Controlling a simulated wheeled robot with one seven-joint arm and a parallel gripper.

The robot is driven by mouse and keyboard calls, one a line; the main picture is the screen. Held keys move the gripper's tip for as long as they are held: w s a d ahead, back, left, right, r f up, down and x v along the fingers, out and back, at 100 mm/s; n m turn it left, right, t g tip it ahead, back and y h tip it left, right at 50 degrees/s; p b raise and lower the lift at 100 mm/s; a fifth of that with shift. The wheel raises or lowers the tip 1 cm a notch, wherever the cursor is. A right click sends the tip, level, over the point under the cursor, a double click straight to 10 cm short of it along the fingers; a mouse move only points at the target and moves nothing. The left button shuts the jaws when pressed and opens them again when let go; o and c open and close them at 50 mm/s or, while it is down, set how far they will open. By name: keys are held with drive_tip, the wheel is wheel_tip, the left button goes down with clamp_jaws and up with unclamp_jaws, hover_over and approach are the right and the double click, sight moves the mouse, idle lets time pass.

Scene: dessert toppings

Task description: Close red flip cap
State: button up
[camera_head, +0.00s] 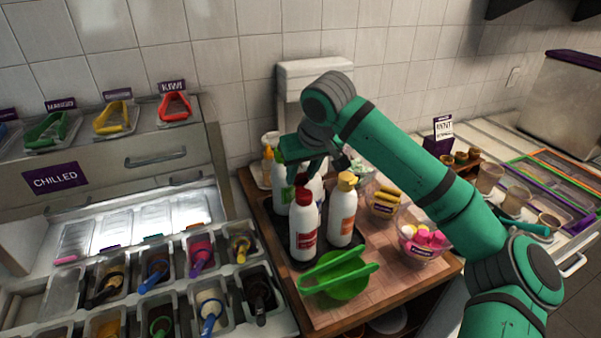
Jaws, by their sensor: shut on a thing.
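A white bottle with a red label (303,236) stands upright at the front of a dark tray (304,262). Its red flip cap (303,195) is on top, with a small red part just above it by my fingers. I cannot tell clearly whether the cap's lid is up or down. My gripper (304,172) comes down from above, just behind and over this cap. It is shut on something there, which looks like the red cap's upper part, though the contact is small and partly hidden.
A bottle with a yellow cap (342,213) stands close on the right, and a white bottle (280,190) stands behind left. Bowls with yellow items (384,201) and pink items (423,243) stand right, beneath my arm. Topping bins lie left.

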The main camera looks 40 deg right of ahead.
sight(301, 184)
drive_tip(key=shift+s+a+f+t+h, duration=0.15)
drive_tip(key=shift+s+t, duration=0.2)
drive_tip(key=shift+t, duration=0.3)
drive_tip(key=shift+s+a+f+t+h, duration=0.15)
drive_tip(key=shift+s+t, duration=0.15)
drive_tip(key=shift+t, duration=0.35)
drive_tip(key=shift+s+f+t+h, duration=0.15)
drive_tip(key=shift+s+f+t, duration=0.1)
drive_tip(key=shift+t, duration=0.45)
drive_tip(key=shift+s+f+t+h, duration=0.15)
drive_tip(key=shift+s+t, duration=0.1)
drive_tip(key=shift+t, duration=0.45)
drive_tip(key=shift+s+a+f+t+h, duration=0.1)
drive_tip(key=shift+s+f+t+h, duration=0.15)
drive_tip(key=shift+t, duration=0.5)
drive_tip(key=shift+s+a+f+t+h, duration=0.15)
drive_tip(key=shift+s+f+t, duration=0.15)
drive_tip(key=shift+t, duration=0.45)
drive_tip(key=shift+s+f+t, duration=0.2)
drive_tip(key=shift+f+t, duration=0.2)
drive_tip(key=shift+t, duration=0.8)
drive_tip(key=shift+d+t+h, duration=0.1)
drive_tip(key=shift+t+h, duration=0.2)
drive_tip(key=o, duration=1.1)
drive_tip(key=shift+c, duration=0.2)
